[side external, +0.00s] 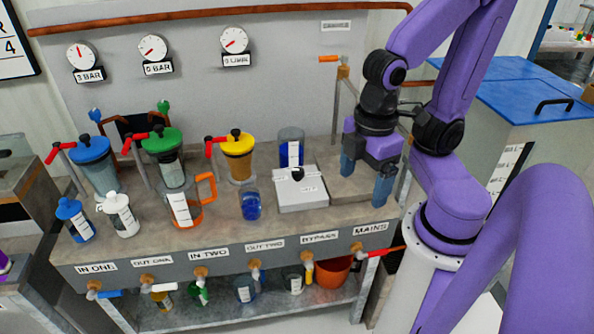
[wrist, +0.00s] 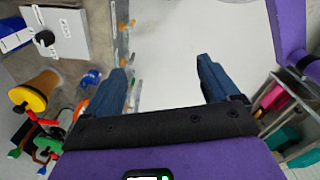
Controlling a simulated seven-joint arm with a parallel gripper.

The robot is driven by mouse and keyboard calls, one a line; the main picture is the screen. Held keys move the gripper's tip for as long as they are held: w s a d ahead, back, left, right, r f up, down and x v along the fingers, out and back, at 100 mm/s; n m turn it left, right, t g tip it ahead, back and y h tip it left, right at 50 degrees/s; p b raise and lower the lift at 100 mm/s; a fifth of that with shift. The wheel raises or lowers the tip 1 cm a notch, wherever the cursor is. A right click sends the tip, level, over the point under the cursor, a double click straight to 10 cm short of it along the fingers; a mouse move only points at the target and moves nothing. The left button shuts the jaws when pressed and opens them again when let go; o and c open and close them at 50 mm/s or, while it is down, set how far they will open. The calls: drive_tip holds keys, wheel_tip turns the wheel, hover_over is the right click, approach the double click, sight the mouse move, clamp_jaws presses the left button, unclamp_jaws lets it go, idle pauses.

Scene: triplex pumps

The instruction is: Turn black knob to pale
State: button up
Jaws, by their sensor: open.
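A black knob (side external: 298,174) sits on top of a white box (side external: 303,202) on the bench. White labels lie beside the knob, too small to read surely. In the wrist view the knob (wrist: 45,39) and box (wrist: 76,35) are at the upper left. My gripper (side external: 366,178) is open and empty, to the right of the box near the right end of the bench. Its two blue fingers (wrist: 161,68) are spread apart in the wrist view, with the knob well outside them to the left. No finger touches the knob or box.
A yellow-lidded canister (side external: 238,156) and an orange-handled jug (side external: 187,206) are farther left. A vertical pipe (side external: 335,110) rises behind my gripper. A blue-topped cabinet (side external: 520,95) stands right.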

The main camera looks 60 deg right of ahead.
drive_tip(key=c, duration=0.4)
drive_tip(key=m, duration=0.2)
hover_over(297, 170)
wheel_tip(297, 170, down, 2)
drive_tip(key=f, duration=0.1)
drive_tip(key=shift+c, duration=0.2)
drive_tip(key=shift+g, duration=0.3)
wheel_tip(297, 170, down, 16)
drive_tip(key=shift+f, duration=0.25)
drive_tip(key=c, duration=1.1)
